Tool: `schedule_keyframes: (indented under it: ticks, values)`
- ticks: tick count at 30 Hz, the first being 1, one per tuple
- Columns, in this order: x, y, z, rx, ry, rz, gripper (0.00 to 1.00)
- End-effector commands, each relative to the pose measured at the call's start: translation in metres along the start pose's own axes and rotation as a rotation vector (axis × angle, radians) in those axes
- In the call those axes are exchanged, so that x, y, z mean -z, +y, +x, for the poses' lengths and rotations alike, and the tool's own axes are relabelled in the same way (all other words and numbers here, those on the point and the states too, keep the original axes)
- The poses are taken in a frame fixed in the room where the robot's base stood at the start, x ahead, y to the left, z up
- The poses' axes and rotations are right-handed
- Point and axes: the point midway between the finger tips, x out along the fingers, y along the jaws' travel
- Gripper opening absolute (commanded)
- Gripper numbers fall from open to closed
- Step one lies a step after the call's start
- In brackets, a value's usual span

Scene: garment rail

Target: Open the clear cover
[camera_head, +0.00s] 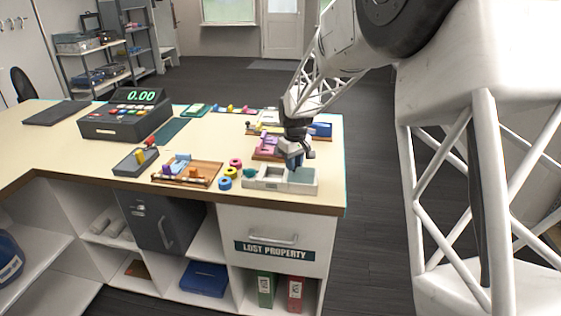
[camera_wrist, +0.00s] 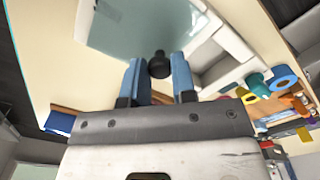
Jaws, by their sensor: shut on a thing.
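The clear cover (camera_head: 303,176) is a pale greenish panel over the right part of a white tray (camera_head: 278,187) near the counter's front right corner. In the wrist view the clear cover (camera_wrist: 140,30) fills the top middle and has a black knob (camera_wrist: 159,64). The tray's white wall (camera_wrist: 232,42) and an uncovered compartment show beside it. My gripper (camera_head: 296,163) points down over the cover. In the wrist view its blue fingers (camera_wrist: 159,76) are shut on the knob. The fingers hide the knob in the head view.
Pink, yellow and blue rings (camera_head: 226,177) stand just left of the tray. A wooden tray (camera_head: 188,180) with small pieces and a dark grey bin (camera_head: 135,164) lie further left. A cash register (camera_head: 125,120) stands at the back left. The counter's right edge is close to the white tray.

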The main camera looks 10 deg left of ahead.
Motion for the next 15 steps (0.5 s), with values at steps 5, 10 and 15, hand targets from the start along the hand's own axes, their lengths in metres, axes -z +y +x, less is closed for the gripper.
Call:
schedule_keyframes:
  ticks: [5, 10, 15]
  values:
    - [-0.0062, 0.0064, -0.0004, -0.001, 0.002, 0.0, 0.0]
    - [-0.0058, 0.0061, -0.0005, -0.001, 0.002, -0.001, 0.0]
    - [-0.0057, 0.0059, -0.0004, -0.001, 0.002, 0.0, 0.42]
